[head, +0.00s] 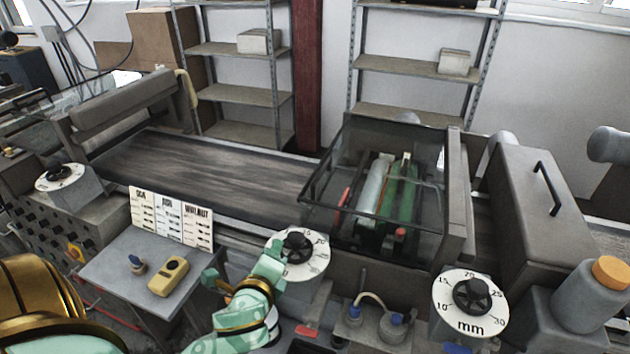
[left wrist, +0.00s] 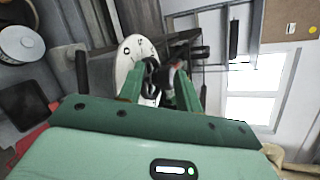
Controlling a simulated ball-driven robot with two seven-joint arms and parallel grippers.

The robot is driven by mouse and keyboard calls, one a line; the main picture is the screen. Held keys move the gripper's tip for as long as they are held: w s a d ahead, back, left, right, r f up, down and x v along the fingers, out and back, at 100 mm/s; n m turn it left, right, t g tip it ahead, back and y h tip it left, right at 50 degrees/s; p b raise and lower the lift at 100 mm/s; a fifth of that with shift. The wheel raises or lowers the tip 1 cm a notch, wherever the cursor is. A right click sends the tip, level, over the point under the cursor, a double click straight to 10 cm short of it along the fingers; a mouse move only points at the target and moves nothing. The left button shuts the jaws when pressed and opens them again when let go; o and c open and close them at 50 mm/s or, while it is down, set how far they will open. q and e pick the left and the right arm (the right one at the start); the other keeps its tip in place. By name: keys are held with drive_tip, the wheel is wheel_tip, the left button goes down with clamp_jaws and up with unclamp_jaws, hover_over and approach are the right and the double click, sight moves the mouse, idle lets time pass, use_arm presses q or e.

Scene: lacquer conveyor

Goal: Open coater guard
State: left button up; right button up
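The coater guard (head: 325,180) is a clear, dark-framed cover in the head view, right of the belt. It appears lowered over a pale roller (head: 375,183) and a green roller (head: 402,195), which show through it. My left gripper (head: 272,258), mint green, is in front of a white dial (head: 313,262) with a black knob, left of and below the guard. In the left wrist view its two fingers (left wrist: 160,85) stand apart, with a white dial (left wrist: 133,52) and black knob beyond or between them; contact cannot be told. My right gripper is not in view.
A dark conveyor belt (head: 215,180) runs left of the guard. A grey side table (head: 120,262) holds a label card (head: 172,217) and a yellow device (head: 168,277). A mm dial (head: 450,300) and an orange-capped bottle (head: 588,300) stand at right, below a grey handled hood (head: 535,215).

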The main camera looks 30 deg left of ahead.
sight(312, 188)
use_arm(q)
drive_tip(key=w+r+m+t, duration=0.1)
drive_tip(key=m, duration=0.2)
drive_tip(key=w+r+m+t+h, duration=0.1)
drive_tip(key=w+m+t, duration=0.1)
drive_tip(key=m, duration=0.2)
drive_tip(key=w+r+m+t, duration=0.1)
drive_tip(key=w+m, duration=0.1)
drive_tip(key=m, duration=0.1)
drive_tip(key=shift+w+r+h, duration=0.2)
drive_tip(key=shift+r+h, duration=0.05)
drive_tip(key=shift+h, duration=0.05)
drive_tip(key=shift+w+d+r+m+t, duration=0.1)
drive_tip(key=shift+w+m+t, duration=0.1)
drive_tip(key=shift+m, duration=0.35)
drive_tip(key=shift+w+r+m+t, duration=0.1)
drive_tip(key=shift+w+m, duration=0.05)
drive_tip(key=shift+m, duration=0.4)
drive_tip(key=shift+w+m, duration=0.3)
drive_tip(key=shift+w, duration=0.05)
drive_tip(key=x, duration=1.5)
drive_tip(key=shift+w+d+r, duration=0.1)
drive_tip(key=shift+w+d, duration=0.05)
drive_tip(key=shift+w, duration=0.35)
clamp_jaws()
